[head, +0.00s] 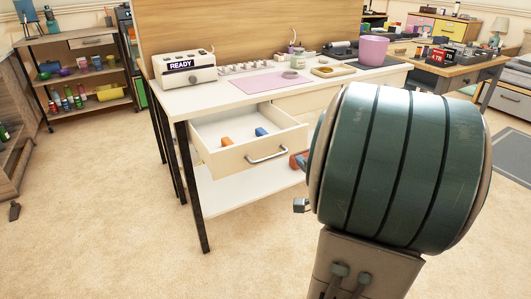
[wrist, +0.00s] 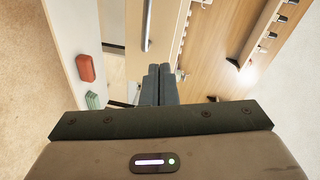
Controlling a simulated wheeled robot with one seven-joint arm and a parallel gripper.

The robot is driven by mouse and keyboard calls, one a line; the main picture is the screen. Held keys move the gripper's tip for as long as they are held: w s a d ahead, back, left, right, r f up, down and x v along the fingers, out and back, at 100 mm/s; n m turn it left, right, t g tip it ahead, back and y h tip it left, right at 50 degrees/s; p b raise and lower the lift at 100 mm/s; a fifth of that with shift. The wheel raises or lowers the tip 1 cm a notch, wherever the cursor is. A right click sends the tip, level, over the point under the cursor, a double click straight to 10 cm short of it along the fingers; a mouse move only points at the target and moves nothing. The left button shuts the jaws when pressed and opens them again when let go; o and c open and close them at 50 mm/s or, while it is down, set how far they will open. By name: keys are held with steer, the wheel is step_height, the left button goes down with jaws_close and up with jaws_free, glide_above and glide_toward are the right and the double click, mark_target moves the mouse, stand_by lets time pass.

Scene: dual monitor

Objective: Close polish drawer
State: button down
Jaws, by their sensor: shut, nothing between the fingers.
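In the head view a cream drawer (head: 238,158) under the left part of the white desk stands pulled out. Small orange and blue items lie inside it. Its front carries a silver bar handle (head: 267,154). No label shows on it. My gripper (wrist: 158,70) is in the wrist view, its two dark fingers together with nothing between them. A silver bar handle (wrist: 147,25) is ahead of the fingertips and slightly left, apart from them; I cannot tell which drawer it belongs to. In the head view my large arm link hides the gripper.
The desk top (head: 215,95) carries a box reading READY (head: 185,69), a pink mat (head: 264,84) and a pink bin (head: 373,51). A lower shelf (head: 240,196) runs below the drawer. In the wrist view a red item (wrist: 85,68) lies at left. Carpet in front is clear.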

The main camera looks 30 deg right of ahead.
steer(key=s+f+m+t+y+b, duration=0.1)
steer(key=s, duration=0.1)
steer(key=y+p, duration=0.1)
steer(key=p, duration=0.4)
glide_toward(271, 139)
steer(key=w, duration=0.6)
steer(key=shift+a+f, duration=0.1)
steer(key=shift+f, duration=0.25)
steer(key=shift+w+r+b, duration=0.1)
steer(key=shift+w+b, duration=0.2)
steer(key=shift+w, duration=0.1)
steer(key=shift+w, duration=0.1)
